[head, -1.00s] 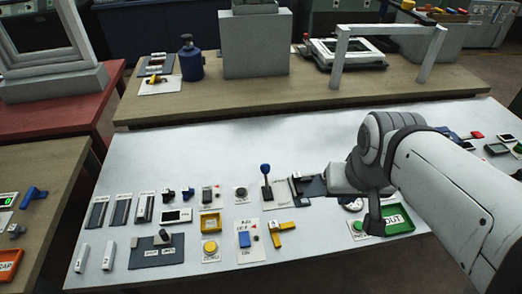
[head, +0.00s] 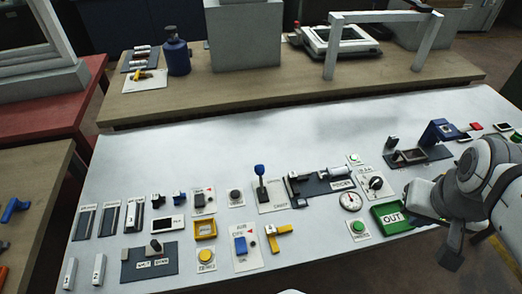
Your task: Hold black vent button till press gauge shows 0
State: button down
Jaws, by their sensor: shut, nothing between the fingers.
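A small round black button (head: 235,197) sits on a white plate in the middle of the white panel table; its label is too small to read, so I cannot confirm that it is the vent button. A round white gauge (head: 351,202) lies to its right, beside the green OUT tray. Its dark needle is too small to read. My gripper (head: 449,260) points down at the right, in front of the OUT tray's right side. It appears shut and empty, well apart from the black button and to the right of the gauge.
A blue-topped lever (head: 260,180) stands just right of the black button. A black rotary knob (head: 376,183), a green button (head: 358,227) and the green OUT tray (head: 380,221) surround the gauge. The table's back strip is clear.

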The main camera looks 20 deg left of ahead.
aim_at(235, 194)
jog(key=z, duration=0.1)
jog(key=k, duration=1.2)
jog(key=u, duration=0.7)
jog(key=i, duration=1)
